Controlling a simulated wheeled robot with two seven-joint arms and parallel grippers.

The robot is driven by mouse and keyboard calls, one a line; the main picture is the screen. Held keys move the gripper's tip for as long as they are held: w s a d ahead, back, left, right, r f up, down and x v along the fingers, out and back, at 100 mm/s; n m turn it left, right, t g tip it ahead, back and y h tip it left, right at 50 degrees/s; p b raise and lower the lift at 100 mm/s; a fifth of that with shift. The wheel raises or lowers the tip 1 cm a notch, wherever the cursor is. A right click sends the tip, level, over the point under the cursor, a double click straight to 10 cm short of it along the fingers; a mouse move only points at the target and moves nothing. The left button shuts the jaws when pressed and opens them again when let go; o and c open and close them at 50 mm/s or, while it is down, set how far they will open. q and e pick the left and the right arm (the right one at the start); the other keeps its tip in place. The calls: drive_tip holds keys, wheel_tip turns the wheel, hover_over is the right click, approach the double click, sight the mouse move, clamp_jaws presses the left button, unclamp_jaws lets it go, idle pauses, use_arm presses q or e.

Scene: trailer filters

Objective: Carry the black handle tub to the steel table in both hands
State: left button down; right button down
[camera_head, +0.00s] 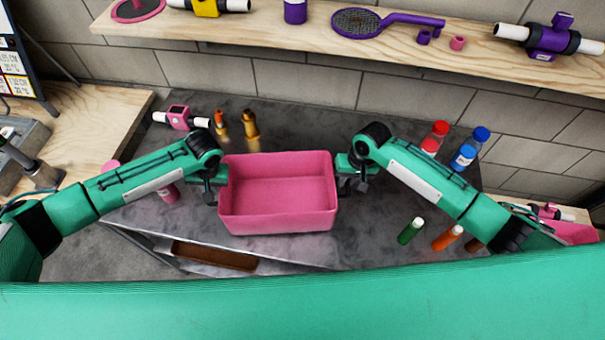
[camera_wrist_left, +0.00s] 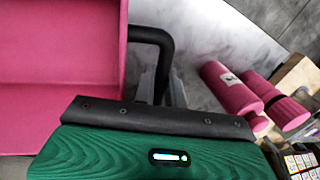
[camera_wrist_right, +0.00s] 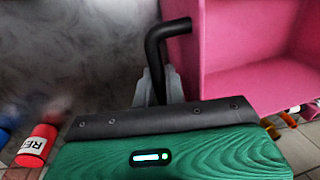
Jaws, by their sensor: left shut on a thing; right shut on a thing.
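The tub (camera_head: 278,220) is pink, empty and level, with a black handle at each end. It is in the middle of the head view, over the grey steel table (camera_head: 305,122); I cannot tell whether its base touches the top. My left gripper (camera_head: 212,190) is shut on the left black handle (camera_wrist_left: 158,38). My right gripper (camera_head: 347,184) is shut on the right black handle (camera_wrist_right: 166,34). The tub's inside also shows in the left wrist view (camera_wrist_left: 55,50) and the right wrist view (camera_wrist_right: 250,45).
Orange-brown fittings (camera_head: 250,130) and a pink-and-white part (camera_head: 180,118) stand behind left. Red (camera_head: 435,136) and blue (camera_head: 466,155) bottles are behind right; green (camera_head: 410,231) and orange (camera_head: 447,238) tubes are front right. A wooden shelf (camera_head: 300,28) runs along the back wall.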

use_arm(q)
drive_tip(key=shift+f+b, duration=0.6)
drive_tip(key=shift+f, duration=0.15)
use_arm(e)
drive_tip(key=shift+f, duration=0.7)
use_arm(q)
drive_tip(key=c, duration=1.5)
unclamp_jaws()
drive_tip(key=shift+r, duration=0.1)
use_arm(e)
drive_tip(key=c, duration=1.5)
unclamp_jaws()
drive_tip(key=shift+r, duration=0.1)
use_arm(q)
drive_tip(key=shift+o, duration=0.2)
use_arm(e)
drive_tip(key=shift+o, duration=0.2)
use_arm(q)
drive_tip(key=shift+s, duration=0.1)
use_arm(e)
drive_tip(key=shift+r, duration=0.15)
use_arm(q)
wheel_tip(320, 180, up, 12)
drive_tip(key=d, duration=0.2)
use_arm(e)
wheel_tip(320, 180, up, 12)
drive_tip(key=d, duration=0.2)
drive_tip(key=shift+d+f, duration=0.2)
drive_tip(key=shift+f, duration=0.05)
